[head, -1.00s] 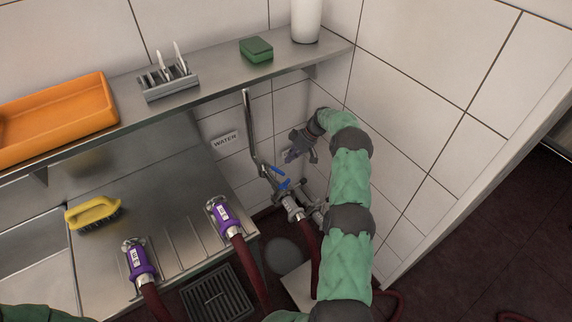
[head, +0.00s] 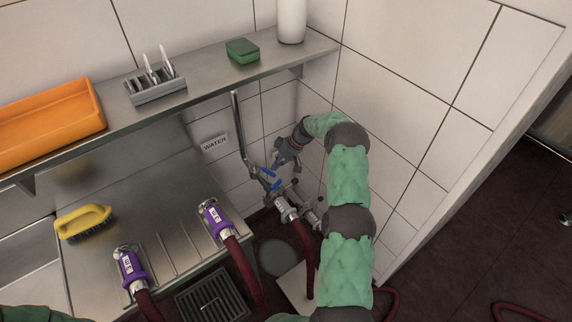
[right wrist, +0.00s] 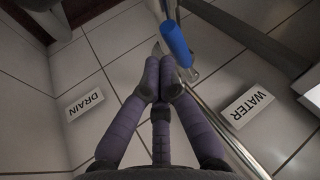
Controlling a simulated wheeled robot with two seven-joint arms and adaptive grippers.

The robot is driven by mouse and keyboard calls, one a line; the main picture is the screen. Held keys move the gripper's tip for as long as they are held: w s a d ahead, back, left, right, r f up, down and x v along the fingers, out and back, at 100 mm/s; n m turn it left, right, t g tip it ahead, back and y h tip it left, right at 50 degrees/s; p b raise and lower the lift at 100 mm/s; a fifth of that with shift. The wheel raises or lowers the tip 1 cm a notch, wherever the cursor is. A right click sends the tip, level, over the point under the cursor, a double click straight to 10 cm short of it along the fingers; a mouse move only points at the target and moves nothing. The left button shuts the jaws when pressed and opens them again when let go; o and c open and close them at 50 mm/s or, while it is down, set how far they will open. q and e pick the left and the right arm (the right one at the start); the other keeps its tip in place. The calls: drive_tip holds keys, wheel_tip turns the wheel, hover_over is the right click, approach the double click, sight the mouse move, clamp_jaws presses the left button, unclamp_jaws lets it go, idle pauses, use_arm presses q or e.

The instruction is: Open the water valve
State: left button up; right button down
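The water valve's blue handle (head: 268,173) is on the pipework under the shelf, below the WATER sign (head: 214,143). It also shows in the right wrist view (right wrist: 175,42), just beyond my fingertips. My right gripper (head: 280,162) is just above the handle, near the wall corner. In the right wrist view its purple fingers (right wrist: 163,72) are drawn together with nothing seen between them. The fingertips are very close to the handle; I cannot tell whether they touch it. My left gripper is out of view.
A metal pipe (head: 239,125) rises beside the valve. Purple hose couplings (head: 215,215) lie on the steel counter (head: 165,200), with a yellow brush (head: 83,222). The shelf (head: 205,72) overhangs the counter. A DRAIN sign (right wrist: 85,99) is on the tiled wall.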

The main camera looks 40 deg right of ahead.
drive_tip(key=shift+s+a, duration=0.45)
drive_tip(key=shift+a, duration=0.3)
drive_tip(key=v, duration=1.2)
